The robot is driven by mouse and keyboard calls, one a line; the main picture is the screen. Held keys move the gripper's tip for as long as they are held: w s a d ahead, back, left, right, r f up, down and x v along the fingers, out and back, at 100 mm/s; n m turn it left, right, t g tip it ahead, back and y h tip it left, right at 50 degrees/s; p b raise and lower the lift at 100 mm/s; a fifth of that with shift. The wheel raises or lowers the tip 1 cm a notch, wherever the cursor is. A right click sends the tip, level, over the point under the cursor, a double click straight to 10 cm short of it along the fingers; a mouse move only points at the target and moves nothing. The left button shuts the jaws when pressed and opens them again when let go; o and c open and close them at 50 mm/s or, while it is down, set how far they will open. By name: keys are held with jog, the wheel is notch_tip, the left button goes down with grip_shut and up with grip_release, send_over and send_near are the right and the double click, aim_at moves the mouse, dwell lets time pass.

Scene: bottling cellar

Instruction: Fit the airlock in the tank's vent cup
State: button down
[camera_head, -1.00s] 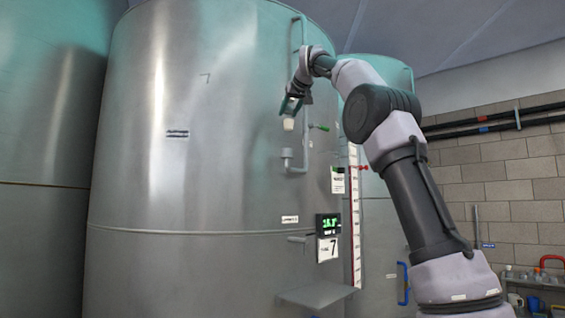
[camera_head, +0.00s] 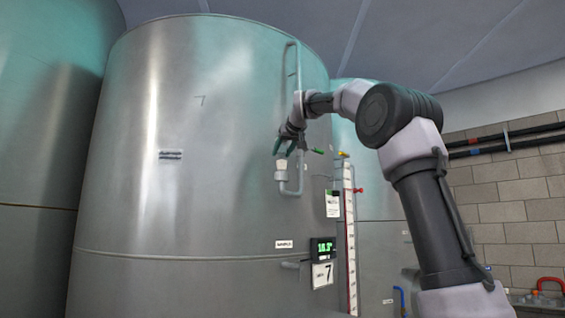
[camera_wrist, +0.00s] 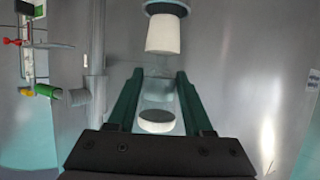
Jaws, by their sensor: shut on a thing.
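My gripper (camera_head: 284,149) is shut on the airlock, high at the tank's (camera_head: 170,215) front. In the wrist view the green fingers of my gripper (camera_wrist: 158,77) flank the airlock's clear body, with a white round cap (camera_wrist: 157,121) between them. The airlock's white bung (camera_head: 281,164) points down past the fingertips; it also shows in the wrist view (camera_wrist: 167,33). The grey vent cup (camera_head: 281,176), on a bent pipe, is directly below the bung. Its rim (camera_wrist: 166,8) shows at the wrist view's top edge. I cannot tell whether the bung touches the cup or enters it.
The vent pipe (camera_head: 299,70) rises beside my gripper. A green-handled valve (camera_head: 318,151) is close on its right. A level scale (camera_head: 350,235), a green display (camera_head: 325,248) and another tank (camera_head: 30,150) stand around. The space left of my gripper is clear.

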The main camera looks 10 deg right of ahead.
aim_at(283, 160)
jog(key=shift+f, duration=1.75)
jog(key=shift+f, duration=0.15)
jog(key=shift+c, duration=1.5)
grip_release()
jog(key=shift+s+r, duration=0.1)
jog(key=shift+r, duration=0.1)
jog(key=v, duration=1.2)
jog(key=s+d+f+m+g, duration=0.1)
jog(key=s+f+m+g, duration=0.1)
jog(key=s+f, duration=0.7)
jog(key=s+d+f+m+g, duration=0.1)
jog(key=s+f+m+g, duration=0.1)
jog(key=s+f, duration=0.8)
jog(key=s+d+f+m+g, duration=0.2)
jog(key=s+f, duration=0.8)
jog(key=f, duration=1)
jog(key=shift+f, duration=0.2)
